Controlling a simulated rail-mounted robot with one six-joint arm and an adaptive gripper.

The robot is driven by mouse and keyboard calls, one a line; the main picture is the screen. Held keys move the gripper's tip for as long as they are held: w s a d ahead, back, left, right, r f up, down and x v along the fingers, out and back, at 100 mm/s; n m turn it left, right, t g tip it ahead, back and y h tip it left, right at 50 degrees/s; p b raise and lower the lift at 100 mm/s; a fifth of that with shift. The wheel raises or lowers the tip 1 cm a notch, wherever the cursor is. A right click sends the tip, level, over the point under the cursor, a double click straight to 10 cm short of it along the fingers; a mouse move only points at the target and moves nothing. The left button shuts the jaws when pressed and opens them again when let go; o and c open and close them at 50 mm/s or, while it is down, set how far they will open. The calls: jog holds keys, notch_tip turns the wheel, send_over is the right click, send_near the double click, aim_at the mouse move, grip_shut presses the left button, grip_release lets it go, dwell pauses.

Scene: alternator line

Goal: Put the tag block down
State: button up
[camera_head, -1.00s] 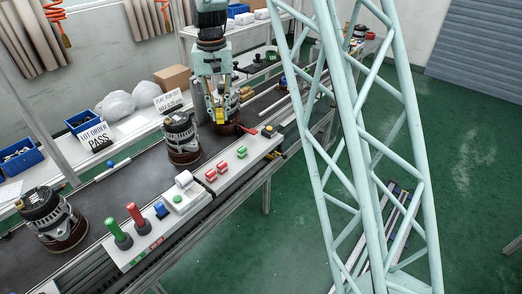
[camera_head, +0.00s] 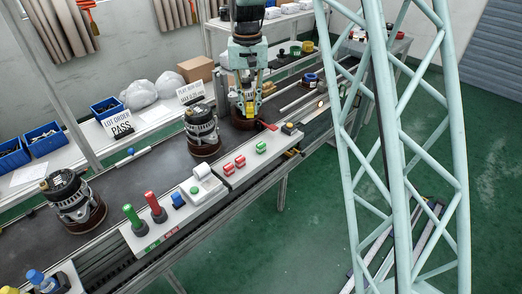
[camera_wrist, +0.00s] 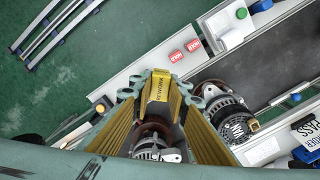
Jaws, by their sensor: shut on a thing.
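The tag block (camera_wrist: 159,86) is yellow with dark lettering and sits between the fingertips of my gripper (camera_wrist: 160,98) in the wrist view. My gripper is shut on it. In the head view, my gripper (camera_head: 244,104) points down over the far part of the line, with yellow showing at its fingers. An alternator (camera_wrist: 157,143) is beneath the fingers in the wrist view, partly hidden by them. The block is held apart from the red blocks (camera_wrist: 184,50) on the pale ledge.
A second alternator (camera_head: 202,130) stands left of my gripper and a third (camera_head: 73,200) farther left. The pale front ledge (camera_head: 222,178) carries red and green blocks and push buttons.

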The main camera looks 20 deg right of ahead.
jog(key=s+f+n+b, duration=0.1)
jog(key=s+f+n, duration=0.6)
jog(key=n, duration=0.6)
jog(key=s+a+f+n+b, duration=0.1)
jog(key=s+f+n, duration=0.5)
jog(key=f+n, duration=0.6)
jog(key=shift+s+a+n, duration=0.3)
jog(key=shift+s+n, duration=0.1)
jog(key=shift+n, duration=0.2)
jog(key=b, duration=0.1)
send_over(251, 158)
jog(key=s, duration=0.1)
jog(key=shift+f, duration=0.75)
jog(key=shift+w, duration=0.1)
jog(key=shift+w, duration=0.3)
jog(key=shift+f+b, duration=0.6)
jog(key=shift+f, duration=1.2)
